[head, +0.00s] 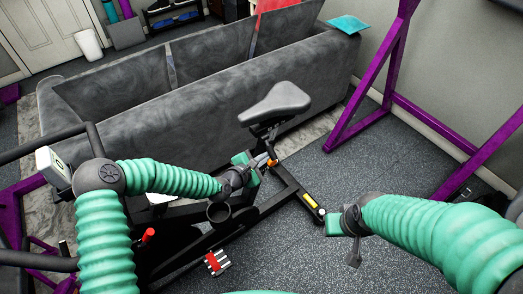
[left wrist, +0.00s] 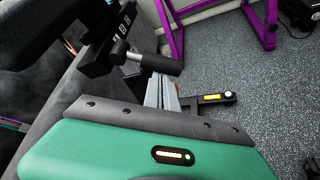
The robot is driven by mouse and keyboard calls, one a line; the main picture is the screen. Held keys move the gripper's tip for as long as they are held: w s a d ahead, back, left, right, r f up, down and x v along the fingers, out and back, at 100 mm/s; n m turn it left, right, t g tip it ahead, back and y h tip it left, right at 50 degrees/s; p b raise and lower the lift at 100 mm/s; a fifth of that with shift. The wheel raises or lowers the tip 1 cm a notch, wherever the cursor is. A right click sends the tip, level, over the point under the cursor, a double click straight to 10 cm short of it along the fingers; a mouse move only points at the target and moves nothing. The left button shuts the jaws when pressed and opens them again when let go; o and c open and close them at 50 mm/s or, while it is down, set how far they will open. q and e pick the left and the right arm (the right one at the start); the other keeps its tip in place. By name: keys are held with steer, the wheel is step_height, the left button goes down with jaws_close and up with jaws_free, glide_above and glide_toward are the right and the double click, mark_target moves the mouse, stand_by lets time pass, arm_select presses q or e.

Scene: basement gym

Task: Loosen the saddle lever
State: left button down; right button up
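The grey bike saddle (head: 275,103) sits on its post above the dark frame of the exercise bike. In the left wrist view, a black lever with a round grip (left wrist: 155,63) sticks out below the saddle. My left gripper (head: 249,167) is just left of the post, below the saddle; its two teal fingers look apart.
A grey sofa (head: 200,100) stands close behind the bike. A purple rack (head: 400,90) stands at right. The bike's rear foot (head: 312,205) reaches toward my right gripper. Speckled floor (head: 335,160) is open right of the bike. A red-and-white object (head: 216,262) lies below.

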mark_target(273, 155)
arm_select(q)
steer(key=r+n+g+p, duration=0.1)
steer(key=s+d+r+n+g+h+p, duration=0.1)
steer(key=n+p, duration=0.1)
steer(key=shift+s+r+g, duration=0.1)
steer(key=shift+r+g, duration=0.15)
steer(key=shift+g, duration=0.05)
steer(key=shift+s+d+r+p, duration=0.1)
steer(key=shift+s+r+p, duration=0.1)
steer(key=shift+p, duration=0.3)
stand_by(0.3)
steer(key=p+v, duration=0.2)
steer(key=v, duration=1.4)
steer(key=shift+a, duration=0.55)
steer(key=shift+s, duration=0.15)
